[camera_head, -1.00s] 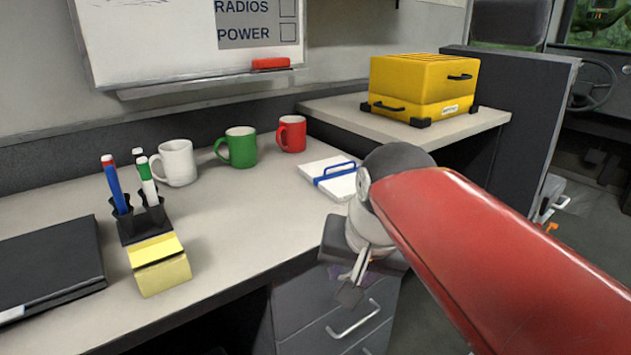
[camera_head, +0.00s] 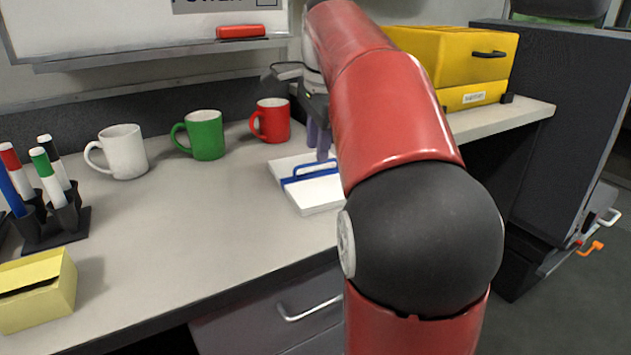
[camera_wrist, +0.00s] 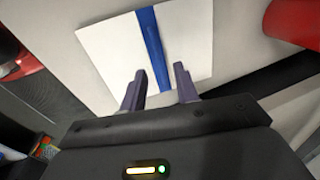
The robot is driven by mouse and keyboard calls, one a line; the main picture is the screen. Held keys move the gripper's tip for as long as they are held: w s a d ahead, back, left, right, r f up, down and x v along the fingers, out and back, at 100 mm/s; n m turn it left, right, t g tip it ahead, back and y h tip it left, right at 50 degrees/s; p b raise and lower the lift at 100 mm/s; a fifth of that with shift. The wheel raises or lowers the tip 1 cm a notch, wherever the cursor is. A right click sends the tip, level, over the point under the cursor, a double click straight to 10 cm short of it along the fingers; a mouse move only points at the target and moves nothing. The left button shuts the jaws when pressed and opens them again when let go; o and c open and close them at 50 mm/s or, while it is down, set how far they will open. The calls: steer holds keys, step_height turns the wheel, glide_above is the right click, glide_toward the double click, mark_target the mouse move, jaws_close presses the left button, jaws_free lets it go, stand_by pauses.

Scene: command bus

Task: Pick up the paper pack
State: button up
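The paper pack (camera_head: 316,190) is a flat white stack with a blue band around it and a blue loop standing up on top. It lies on the grey desk, right of the mugs, partly hidden by my arm. In the wrist view the paper pack (camera_wrist: 110,52) lies beyond the fingertips, with its blue band running between and above them. My gripper (camera_wrist: 160,70) is open, its two fingers apart with nothing between them. In the head view my gripper (camera_head: 322,150) points down above the far part of the pack. Contact with it cannot be told.
A red mug (camera_head: 271,121), green mug (camera_head: 206,135) and white mug (camera_head: 124,153) stand left of the pack. A pen holder (camera_head: 50,225) and yellow box (camera_head: 38,290) are further left. A yellow case (camera_head: 470,60) stands on the right shelf. The desk front is clear.

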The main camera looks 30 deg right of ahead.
mark_target(317, 164)
steer(key=f, duration=0.3)
steer(key=shift+w+f+b, duration=0.3)
steer(key=shift+f+b, duration=0.05)
jaws_close()
